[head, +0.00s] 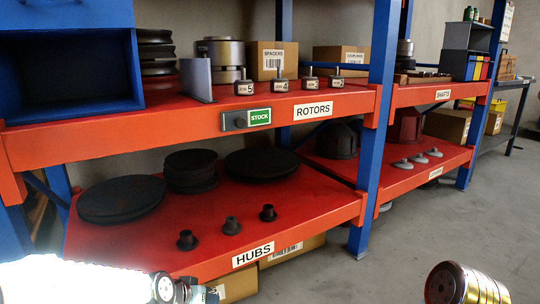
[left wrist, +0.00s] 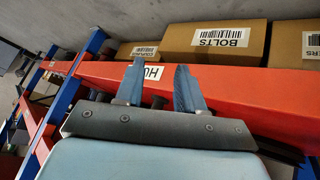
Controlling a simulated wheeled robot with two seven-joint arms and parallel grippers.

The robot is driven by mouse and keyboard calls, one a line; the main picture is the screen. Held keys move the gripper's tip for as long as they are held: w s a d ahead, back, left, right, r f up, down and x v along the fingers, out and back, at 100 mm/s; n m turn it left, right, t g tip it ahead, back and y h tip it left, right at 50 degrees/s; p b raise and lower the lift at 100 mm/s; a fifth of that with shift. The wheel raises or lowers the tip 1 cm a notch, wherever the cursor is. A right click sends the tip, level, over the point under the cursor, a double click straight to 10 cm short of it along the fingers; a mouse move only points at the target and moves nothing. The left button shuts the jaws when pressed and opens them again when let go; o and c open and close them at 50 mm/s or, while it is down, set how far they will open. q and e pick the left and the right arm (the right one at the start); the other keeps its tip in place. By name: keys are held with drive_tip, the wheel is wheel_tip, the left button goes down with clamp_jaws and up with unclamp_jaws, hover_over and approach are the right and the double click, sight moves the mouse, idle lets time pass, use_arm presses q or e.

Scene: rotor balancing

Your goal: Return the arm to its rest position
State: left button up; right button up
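My left arm comes in from the lower left of the head view, in front of the lower shelf, strongly lit. In the left wrist view, my left gripper (left wrist: 160,72) has its two blue-grey fingers spread apart, with nothing between them. Behind the fingers are the red shelf edge (left wrist: 235,88) and part of the hubs label (left wrist: 153,73). In the head view the gripper is mostly cut off by the bottom edge. My right gripper is not in view.
The lower red shelf (head: 300,203) holds black discs (head: 120,199) and small dark hubs (head: 231,226). The upper shelf holds numbered parts (head: 281,86) and a blue bin (head: 68,70). A gold cylinder (head: 462,284) shows at bottom right. Open floor (head: 420,235) lies right.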

use_arm(q)
drive_tip(key=s+d+f+n+g, duration=0.1)
drive_tip(key=s+d+f+g, duration=0.15)
drive_tip(key=s+f, duration=0.95)
drive_tip(key=s+d+f+n+g, duration=0.2)
drive_tip(key=s+f+g, duration=0.2)
drive_tip(key=s+f, duration=0.85)
drive_tip(key=w+r+p, duration=0.3)
drive_tip(key=r+p, duration=0.8)
drive_tip(key=p, duration=0.4)
drive_tip(key=shift+d+r+h, duration=0.3)
drive_tip(key=shift+d+r, duration=0.05)
drive_tip(key=shift+r, duration=0.05)
